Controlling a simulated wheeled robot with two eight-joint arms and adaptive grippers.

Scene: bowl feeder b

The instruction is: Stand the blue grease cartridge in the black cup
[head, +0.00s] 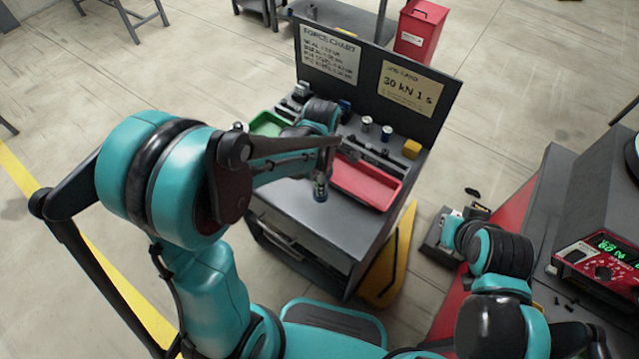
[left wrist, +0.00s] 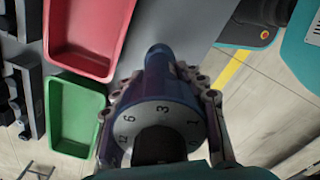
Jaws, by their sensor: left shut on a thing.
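My left gripper (head: 322,172) is over the front part of the dark bench top. It is shut on the blue grease cartridge (head: 320,189). In the left wrist view the cartridge (left wrist: 188,95) lies between the fingers, with its narrow nozzle pointing away from the camera and a numbered pale dial on the near end. In the head view it looks upright, close to the bench top; I cannot tell whether it touches. I cannot pick out the black cup for certain. My right gripper (head: 446,232) is low on the right, away from the bench; its fingers are unclear.
A red tray (head: 398,200) lies right of the cartridge and a green tray (head: 264,122) at the bench's left. Small cylinders (head: 387,131) and a yellow block (head: 411,149) stand along the back, before an upright panel with signs (head: 408,88). The bench's front is mostly clear.

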